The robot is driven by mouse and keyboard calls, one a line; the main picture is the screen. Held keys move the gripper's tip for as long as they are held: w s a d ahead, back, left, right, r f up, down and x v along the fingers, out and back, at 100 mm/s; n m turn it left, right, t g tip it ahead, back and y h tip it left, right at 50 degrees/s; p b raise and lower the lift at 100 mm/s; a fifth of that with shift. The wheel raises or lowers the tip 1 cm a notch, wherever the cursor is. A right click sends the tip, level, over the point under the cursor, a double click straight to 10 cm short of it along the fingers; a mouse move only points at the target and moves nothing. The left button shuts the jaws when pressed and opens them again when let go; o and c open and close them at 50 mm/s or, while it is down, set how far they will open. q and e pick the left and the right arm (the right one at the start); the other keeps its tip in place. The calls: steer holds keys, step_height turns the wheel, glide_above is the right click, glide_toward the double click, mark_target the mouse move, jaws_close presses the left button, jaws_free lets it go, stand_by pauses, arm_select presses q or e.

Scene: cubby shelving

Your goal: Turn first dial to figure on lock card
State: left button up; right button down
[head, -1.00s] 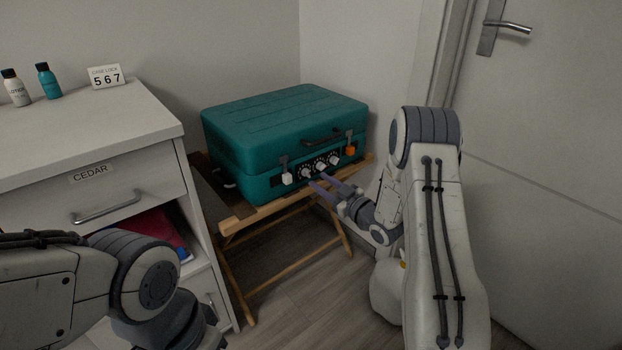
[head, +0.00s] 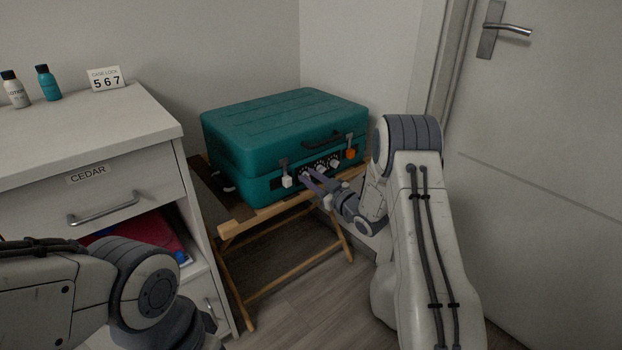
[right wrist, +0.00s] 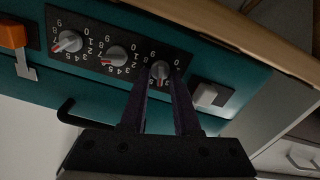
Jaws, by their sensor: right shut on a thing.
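The teal case (head: 265,125) lies closed on a wooden folding stand. Its front has a black panel with three grey dials. My right gripper (head: 305,176) is at the leftmost dial, beside the white latch. In the right wrist view the panel appears upside down, and the right gripper (right wrist: 160,78) is shut on that first dial (right wrist: 160,69), one finger each side. Its red mark shows, but fingers hide part of its numbers. The middle dial (right wrist: 117,55) and third dial (right wrist: 69,42) are free. The lock card (head: 106,79) reads 5 6 7. My left gripper is out of view.
A white latch (head: 287,181) and an orange latch (head: 351,153) flank the panel, with a black handle (head: 322,140) above. The wooden stand (head: 285,208) projects below the case. A white cabinet (head: 80,135) with bottles stands left; a door (head: 545,150) is at right.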

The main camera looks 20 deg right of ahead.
steer(key=shift+w+d+m+p, duration=0.1)
steer(key=shift+m+p, duration=0.9)
steer(key=shift+m, duration=0.45)
steer(key=shift+d+m+p, duration=0.1)
steer(key=shift+m+p, duration=0.9)
steer(key=shift+m, duration=0.45)
steer(key=c, duration=1)
jaws_free()
steer(key=p+v, duration=0.2)
steer(key=v, duration=0.8)
steer(key=shift+s+d, duration=0.1)
steer(key=shift+s, duration=0.15)
